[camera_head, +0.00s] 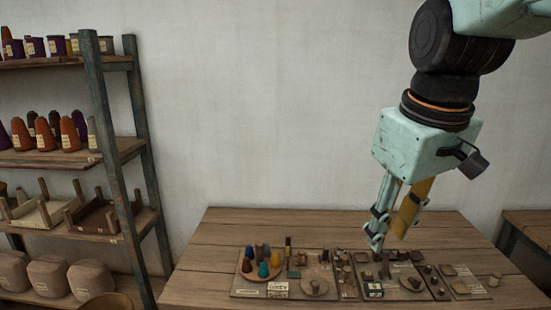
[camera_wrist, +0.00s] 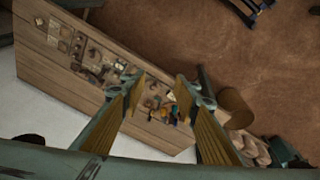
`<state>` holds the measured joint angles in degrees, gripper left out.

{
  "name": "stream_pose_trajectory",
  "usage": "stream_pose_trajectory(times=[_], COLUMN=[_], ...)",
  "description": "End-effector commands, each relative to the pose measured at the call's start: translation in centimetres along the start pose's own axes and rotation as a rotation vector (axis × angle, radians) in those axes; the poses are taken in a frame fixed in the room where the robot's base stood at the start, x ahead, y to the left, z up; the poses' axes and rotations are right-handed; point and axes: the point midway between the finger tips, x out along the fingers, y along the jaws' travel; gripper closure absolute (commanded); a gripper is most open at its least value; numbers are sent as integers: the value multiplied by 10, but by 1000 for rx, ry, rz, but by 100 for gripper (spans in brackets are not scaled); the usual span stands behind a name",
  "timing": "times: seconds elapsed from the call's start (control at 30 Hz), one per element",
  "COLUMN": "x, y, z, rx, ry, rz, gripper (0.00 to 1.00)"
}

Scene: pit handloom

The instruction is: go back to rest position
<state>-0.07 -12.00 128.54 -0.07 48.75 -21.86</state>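My gripper (camera_head: 388,238) points down above the right half of the wooden table in the head view. Its fingertips are a little above the small items there; the exact gap cannot be told. In the wrist view my gripper (camera_wrist: 163,82) has its two fingers spread apart, with nothing held between them. The wooden table (camera_head: 225,222) carries boards with small parts. The table also shows at a slant in the wrist view (camera_wrist: 75,98).
Coloured cones (camera_head: 262,262) stand on a round plate at the table's left. Small blocks and discs lie on the boards around and below my gripper. A shelf (camera_head: 105,150) with cones, trays and bundles stands at the left. The plain wall behind is clear.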

Motion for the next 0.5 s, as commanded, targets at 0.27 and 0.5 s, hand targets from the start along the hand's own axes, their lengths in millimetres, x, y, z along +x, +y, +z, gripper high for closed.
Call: stream_pose_trajectory(times=[0.27, 0.5], x=[-8, -10], y=[-18, -33], z=[45, 82], rx=[89, 167], ry=[21, 38], rz=[8, 12], gripper=[72, 72])
